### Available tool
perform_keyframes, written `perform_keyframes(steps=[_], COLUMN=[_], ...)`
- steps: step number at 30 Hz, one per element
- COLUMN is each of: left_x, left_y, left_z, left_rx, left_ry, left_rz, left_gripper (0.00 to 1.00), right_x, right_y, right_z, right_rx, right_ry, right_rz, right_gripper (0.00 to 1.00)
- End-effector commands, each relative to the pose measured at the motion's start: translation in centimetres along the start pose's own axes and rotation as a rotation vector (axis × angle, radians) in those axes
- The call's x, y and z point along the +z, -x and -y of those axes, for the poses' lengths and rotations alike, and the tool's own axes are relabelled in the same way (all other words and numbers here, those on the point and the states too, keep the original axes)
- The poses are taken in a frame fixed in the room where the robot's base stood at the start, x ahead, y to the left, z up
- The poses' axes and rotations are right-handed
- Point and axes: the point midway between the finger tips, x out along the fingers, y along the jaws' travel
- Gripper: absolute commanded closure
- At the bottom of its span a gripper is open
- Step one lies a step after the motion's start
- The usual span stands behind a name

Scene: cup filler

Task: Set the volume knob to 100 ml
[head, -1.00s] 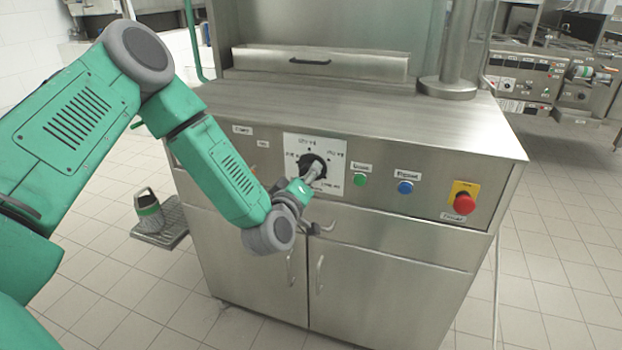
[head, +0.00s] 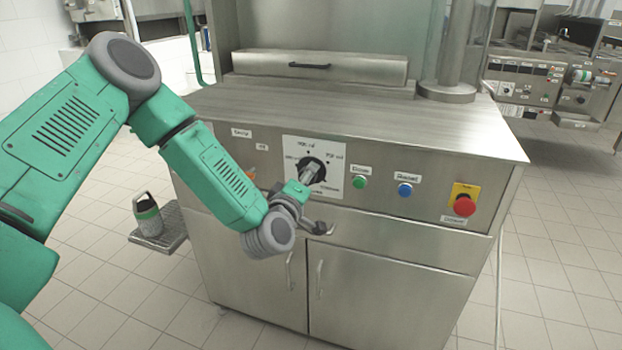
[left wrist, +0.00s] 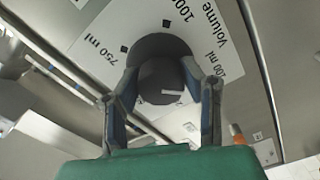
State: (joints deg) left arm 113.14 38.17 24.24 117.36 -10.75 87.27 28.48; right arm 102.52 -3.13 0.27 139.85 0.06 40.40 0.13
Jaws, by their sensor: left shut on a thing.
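The volume knob (head: 311,170) is a round black dial on a white label plate (head: 331,150) on the machine's front panel. In the left wrist view the knob (left wrist: 160,82) fills the space between the fingers of my left gripper (left wrist: 163,100), one finger on each side. The gripper is shut on the knob. In the head view my left gripper (head: 303,185) reaches it from the lower left and partly covers it. A short white mark shows on the knob face, near the right finger. The printed "750 ml" is at upper left, "Volume" at upper right. My right gripper is out of view.
Right of the plate are a green button (head: 359,182), a blue button (head: 405,190) and a red emergency button (head: 464,206). Cabinet doors with handles (head: 320,278) are below.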

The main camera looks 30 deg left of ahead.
Motion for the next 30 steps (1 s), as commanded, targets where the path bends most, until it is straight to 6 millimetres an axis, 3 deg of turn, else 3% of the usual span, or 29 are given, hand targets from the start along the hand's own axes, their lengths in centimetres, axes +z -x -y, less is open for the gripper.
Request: perform_keyframes(steps=[1, 3, 14, 17, 30], left_x=[-0.3, -0.2, 0.1, 0.2, -0.3], left_y=[0.3, 0.3, 0.2, 1.4, 10.1], left_z=[0.8, 0.8, 0.5, 0.4, 0.7], left_rx=[-0.017, -0.017, -0.011, -0.011, -0.015], left_ry=[-0.003, -0.003, -0.004, -0.004, 0.000], left_rz=[-0.006, -0.005, 0.001, 0.002, -0.001], left_gripper=[0.61, 0.44, 0.44, 0.44, 0.44], right_x=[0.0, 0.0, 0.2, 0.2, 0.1], right_y=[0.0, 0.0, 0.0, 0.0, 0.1], right_z=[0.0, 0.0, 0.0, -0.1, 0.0], right_rx=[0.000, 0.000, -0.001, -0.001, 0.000], right_ry=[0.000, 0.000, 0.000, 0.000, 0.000], right_rz=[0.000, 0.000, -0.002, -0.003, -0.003], right_gripper=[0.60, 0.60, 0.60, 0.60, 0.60])
